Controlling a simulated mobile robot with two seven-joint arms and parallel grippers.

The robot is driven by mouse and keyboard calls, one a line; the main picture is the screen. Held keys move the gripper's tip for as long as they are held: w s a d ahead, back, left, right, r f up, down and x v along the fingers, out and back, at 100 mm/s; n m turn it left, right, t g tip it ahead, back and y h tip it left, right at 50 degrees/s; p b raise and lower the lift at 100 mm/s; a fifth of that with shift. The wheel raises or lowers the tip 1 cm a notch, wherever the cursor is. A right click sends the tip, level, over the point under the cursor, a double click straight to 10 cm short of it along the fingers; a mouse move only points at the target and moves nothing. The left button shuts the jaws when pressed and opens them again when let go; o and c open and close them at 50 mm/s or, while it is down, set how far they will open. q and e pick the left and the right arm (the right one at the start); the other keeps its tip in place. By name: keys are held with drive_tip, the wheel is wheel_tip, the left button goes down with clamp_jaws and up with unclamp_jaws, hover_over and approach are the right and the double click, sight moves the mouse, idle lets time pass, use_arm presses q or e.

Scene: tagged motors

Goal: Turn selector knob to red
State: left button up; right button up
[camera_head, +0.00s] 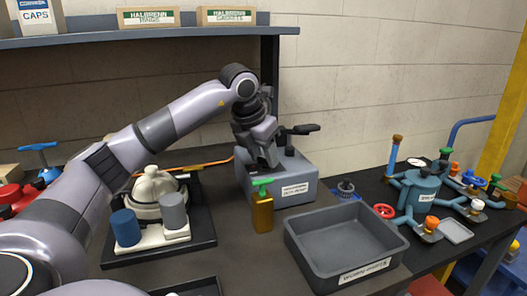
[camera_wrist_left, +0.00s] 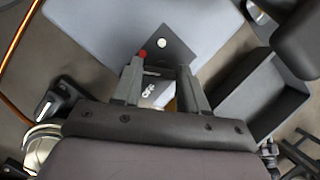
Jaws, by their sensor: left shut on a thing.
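The grey box (camera_head: 295,178) with a white label stands at the back of the table, behind the grey tray. My left gripper (camera_head: 268,160) reaches down onto the left part of its top, shut on the selector knob. The knob itself is largely hidden by the fingers. In the left wrist view, the two fingers (camera_wrist_left: 161,80) stand apart over a dark plate (camera_wrist_left: 178,50). A red mark (camera_wrist_left: 142,54) shows beside the left fingertip and a white mark (camera_wrist_left: 162,43) lies just beyond the fingers. Lettering that seems to read "OFF" (camera_wrist_left: 148,90) shows between them. My right gripper is not in view.
A black lever (camera_head: 300,130) rises from the box's right side. A brown bottle with a green top (camera_head: 262,212) and an empty grey tray (camera_head: 345,245) stand in front. A black tray (camera_head: 190,248) holds a cream motor (camera_head: 158,190). A blue valve assembly (camera_head: 423,190) stands right.

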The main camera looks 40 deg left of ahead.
use_arm(q)
drive_tip(key=m+p, duration=0.1)
drive_tip(key=m, duration=0.1)
drive_tip(key=m+h+p, duration=0.1)
drive_tip(key=m, duration=0.1)
drive_tip(key=shift+w+a+r+h, duration=0.1)
drive_tip(key=shift+a+r+h, duration=0.1)
drive_tip(key=shift+h, duration=0.1)
drive_tip(key=shift+w+f+m+h+p, duration=0.1)
drive_tip(key=shift+m+h+p, duration=0.3)
drive_tip(key=shift+m+p, duration=0.55)
drive_tip(key=shift+m, duration=0.25)
drive_tip(key=o, duration=1.1)
drive_tip(key=shift+c, duration=0.2)
drive_tip(key=v, duration=0.7)
